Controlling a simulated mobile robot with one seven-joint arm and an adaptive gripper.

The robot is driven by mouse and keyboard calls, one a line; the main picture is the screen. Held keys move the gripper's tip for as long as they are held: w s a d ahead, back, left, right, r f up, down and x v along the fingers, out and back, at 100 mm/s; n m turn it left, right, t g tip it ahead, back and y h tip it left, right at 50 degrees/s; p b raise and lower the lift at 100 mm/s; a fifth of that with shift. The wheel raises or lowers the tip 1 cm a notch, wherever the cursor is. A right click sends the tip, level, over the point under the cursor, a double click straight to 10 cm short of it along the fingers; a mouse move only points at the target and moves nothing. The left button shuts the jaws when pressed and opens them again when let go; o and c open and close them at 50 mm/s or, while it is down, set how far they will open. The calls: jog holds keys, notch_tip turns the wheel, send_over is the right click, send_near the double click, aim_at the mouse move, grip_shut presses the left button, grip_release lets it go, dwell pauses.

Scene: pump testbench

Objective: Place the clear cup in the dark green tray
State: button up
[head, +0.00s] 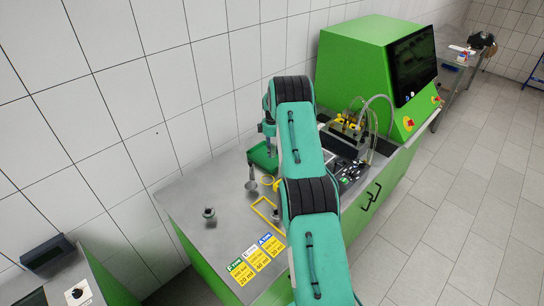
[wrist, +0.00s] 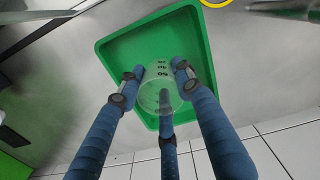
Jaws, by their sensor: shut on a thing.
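The clear cup (wrist: 158,92), with dark markings on its side, is between the blue fingers of my gripper (wrist: 160,76) in the wrist view. My gripper is shut on it. The green tray (wrist: 112,50) lies behind the cup in that view, and the cup appears within the tray's outline. I cannot tell whether the cup touches the tray floor. In the head view the tray (head: 258,150) shows beside the wall, partly covered by my arm. The cup and fingertips are not clearly visible there.
The grey bench (head: 190,190) holds a small dark-topped fitting (head: 209,213), a yellow frame (head: 264,216) and coloured labels (head: 255,258). A green cabinet with a screen (head: 350,65) stands at the back. The tiled wall is close to the tray.

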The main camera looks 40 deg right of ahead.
jog(key=shift+f, duration=0.1)
jog(key=shift+f, duration=1.75)
jog(key=shift+f, duration=0.15)
jog(key=o, duration=1.2)
jog(key=shift+c, duration=0.2)
notch_tip(320, 180, up, 12)
jog(key=shift+b, duration=0.45)
jog(key=shift+r, duration=0.2)
